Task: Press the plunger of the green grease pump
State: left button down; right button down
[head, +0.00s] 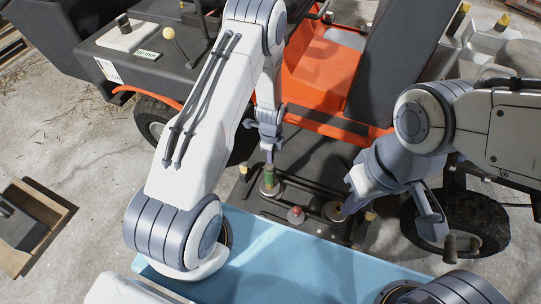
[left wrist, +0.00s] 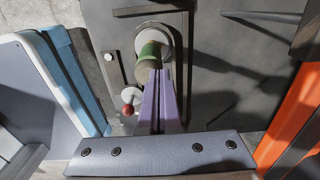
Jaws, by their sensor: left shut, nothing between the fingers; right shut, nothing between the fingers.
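The green grease pump (head: 269,176) stands upright on a round metal base on the dark plate, in the middle of the head view. It also shows in the left wrist view (left wrist: 149,53), with a grey-brown top nearest the camera. My left gripper (head: 269,154) points down just above the pump, its fingers shut and empty. In the left wrist view the purple-grey fingers overlap the near end of the pump; I cannot tell whether they touch it. My right gripper (head: 349,207) is shut and empty, low at the right, close to another round metal base (head: 333,212).
A red knob (head: 295,213) stands between the two round bases. A blue surface (head: 270,260) lies at the front. The orange vehicle body (head: 322,72) rises behind the dark plate. A wooden box (head: 30,225) lies on the floor at the left.

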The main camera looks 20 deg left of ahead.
pick_arm(q)
notch_tip(320, 180, up, 4)
jog(key=p, duration=0.4)
jog(key=shift+r, duration=0.25)
notch_tip(320, 180, up, 10)
jog(key=p, duration=0.2)
jog(key=shift+f, duration=0.25)
notch_tip(320, 180, up, 2)
jog(key=b, duration=1.1)
jog(key=shift+s+r+b, duration=0.15)
jog(key=shift+r+b, duration=0.1)
jog(key=shift+b, duration=0.05)
